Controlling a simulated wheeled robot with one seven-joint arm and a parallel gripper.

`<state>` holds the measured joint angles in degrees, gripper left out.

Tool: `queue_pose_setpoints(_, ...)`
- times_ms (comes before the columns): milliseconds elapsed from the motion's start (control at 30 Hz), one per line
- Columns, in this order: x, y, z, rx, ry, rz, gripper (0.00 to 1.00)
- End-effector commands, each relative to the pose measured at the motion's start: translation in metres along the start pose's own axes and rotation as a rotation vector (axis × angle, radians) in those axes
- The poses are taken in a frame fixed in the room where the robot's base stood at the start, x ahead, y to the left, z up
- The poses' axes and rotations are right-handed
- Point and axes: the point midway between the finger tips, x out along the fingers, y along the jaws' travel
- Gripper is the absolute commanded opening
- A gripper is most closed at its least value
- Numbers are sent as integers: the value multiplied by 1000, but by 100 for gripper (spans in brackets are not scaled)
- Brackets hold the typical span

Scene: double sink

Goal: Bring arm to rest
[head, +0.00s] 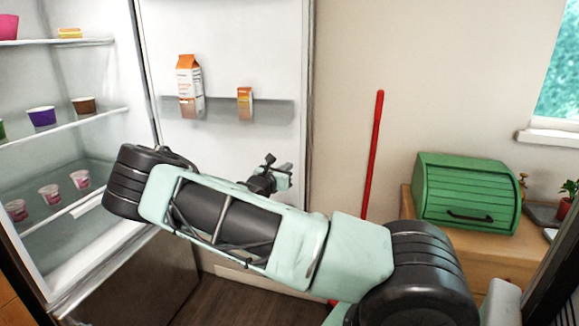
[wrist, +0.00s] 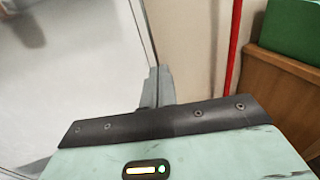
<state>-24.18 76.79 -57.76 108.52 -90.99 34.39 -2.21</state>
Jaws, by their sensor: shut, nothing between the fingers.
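My arm (head: 240,222) stretches across the head view from the lower right toward the open fridge (head: 75,255) on the left. It is bent, with its elbow in front of the fridge shelves. In the head view the wrist end is partly hidden behind the arm, in front of the fridge door (head: 225,30).
The door shelf holds an orange-topped carton (head: 189,88) and a smaller carton (head: 245,104). Cups (head: 41,117) stand on the fridge shelves. A red pole (head: 373,155) leans by the wall. A green bread box (head: 466,192) sits on a wooden cabinet (head: 490,262) at right.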

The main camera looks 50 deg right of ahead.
Motion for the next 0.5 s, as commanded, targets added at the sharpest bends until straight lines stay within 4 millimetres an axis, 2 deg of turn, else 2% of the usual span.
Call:
queue_pose_setpoints(100,-14,-3,0,1,-1,1,0)
queue_pose_setpoints(200,-20,-6,0,1,-1,0,0)
queue_pose_setpoints(500,-22,-6,0,2,0,-1,0)
